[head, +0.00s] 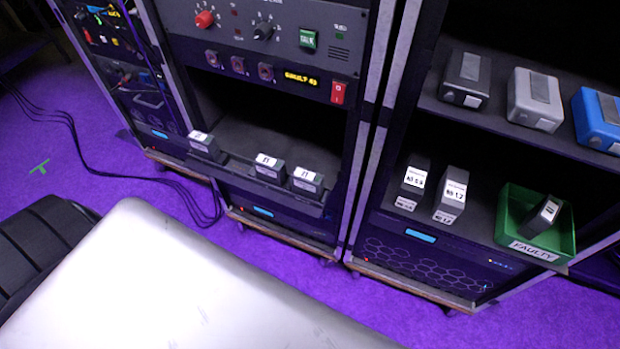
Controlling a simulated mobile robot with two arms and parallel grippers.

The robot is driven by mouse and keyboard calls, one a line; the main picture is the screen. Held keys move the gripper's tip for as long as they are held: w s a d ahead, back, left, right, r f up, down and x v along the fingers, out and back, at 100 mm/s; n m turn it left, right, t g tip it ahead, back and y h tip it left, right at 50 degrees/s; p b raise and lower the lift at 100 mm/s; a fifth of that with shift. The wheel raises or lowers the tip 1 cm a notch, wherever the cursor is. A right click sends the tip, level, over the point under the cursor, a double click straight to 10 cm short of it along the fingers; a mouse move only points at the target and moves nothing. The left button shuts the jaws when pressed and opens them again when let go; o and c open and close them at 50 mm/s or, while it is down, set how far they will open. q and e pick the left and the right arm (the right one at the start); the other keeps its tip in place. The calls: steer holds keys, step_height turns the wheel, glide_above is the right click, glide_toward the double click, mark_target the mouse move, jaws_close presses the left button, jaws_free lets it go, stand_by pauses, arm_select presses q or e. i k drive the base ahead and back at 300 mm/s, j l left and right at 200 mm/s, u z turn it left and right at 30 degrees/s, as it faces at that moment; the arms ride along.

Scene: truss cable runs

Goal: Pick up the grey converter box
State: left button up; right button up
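A grey box (536,98) with a darker grey top panel and a white label on its front stands on the upper shelf of the right rack. It sits between a dark grey box (466,79) on its left and a blue box (598,118) on its right, with gaps between them. The picture's right edge cuts off part of the blue box. Neither of my grippers is in view, and nothing touches the grey box.
The middle rack has a control panel (270,30) and a ledge with three small packs (268,167). Black cables (72,125) lie on the purple floor.

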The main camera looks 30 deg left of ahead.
mark_target(307, 183)
steer(key=l+u, duration=0.6)
steer(key=u, duration=0.2)
